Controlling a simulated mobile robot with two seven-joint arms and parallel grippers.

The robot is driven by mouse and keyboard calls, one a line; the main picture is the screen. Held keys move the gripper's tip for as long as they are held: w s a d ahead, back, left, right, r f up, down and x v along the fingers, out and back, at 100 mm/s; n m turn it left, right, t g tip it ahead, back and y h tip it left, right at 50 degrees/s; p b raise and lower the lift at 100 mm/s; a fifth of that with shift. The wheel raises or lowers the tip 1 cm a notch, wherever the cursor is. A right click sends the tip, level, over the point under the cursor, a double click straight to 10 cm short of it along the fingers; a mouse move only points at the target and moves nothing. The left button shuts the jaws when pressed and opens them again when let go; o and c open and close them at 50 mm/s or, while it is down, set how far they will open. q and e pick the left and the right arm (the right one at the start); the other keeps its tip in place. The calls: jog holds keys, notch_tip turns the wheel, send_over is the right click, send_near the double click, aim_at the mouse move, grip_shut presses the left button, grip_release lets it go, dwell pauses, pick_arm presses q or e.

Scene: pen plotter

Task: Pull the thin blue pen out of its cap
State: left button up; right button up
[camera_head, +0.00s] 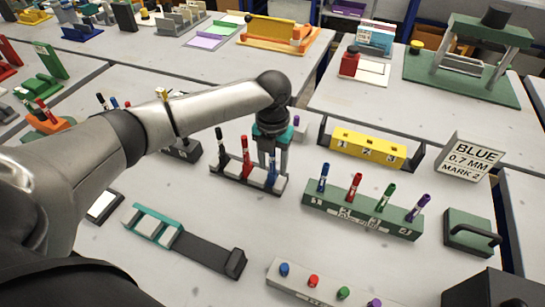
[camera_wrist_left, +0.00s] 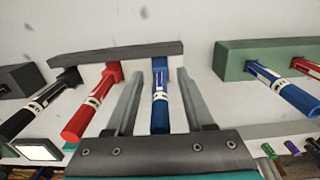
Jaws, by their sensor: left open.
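A blue pen (camera_head: 271,175) with a white label band stands in a dark rack (camera_head: 230,182), at the right end of a row with a black pen (camera_head: 219,140) and a red pen (camera_head: 246,157). My left gripper (camera_head: 273,163) is above it, pointing down. In the left wrist view the blue pen (camera_wrist_left: 160,95) lies between the two open fingers (camera_wrist_left: 160,78), with visible gaps on both sides. Its cap end at the rack is partly hidden. Another blue pen (camera_head: 323,177) stands in a green block. My right gripper is not in view.
The green numbered block (camera_head: 345,212) holds several pens just right of the rack. A sign (camera_head: 470,158) reads BLUE 0.7 MM MARK 2. A yellow block (camera_head: 365,146) stands behind, and a white block (camera_head: 318,287) with coloured knobs in front. Bare table lies between.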

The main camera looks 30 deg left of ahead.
pick_arm(q)
jog(key=shift+c, duration=0.3)
grip_shut()
dwell(0.6)
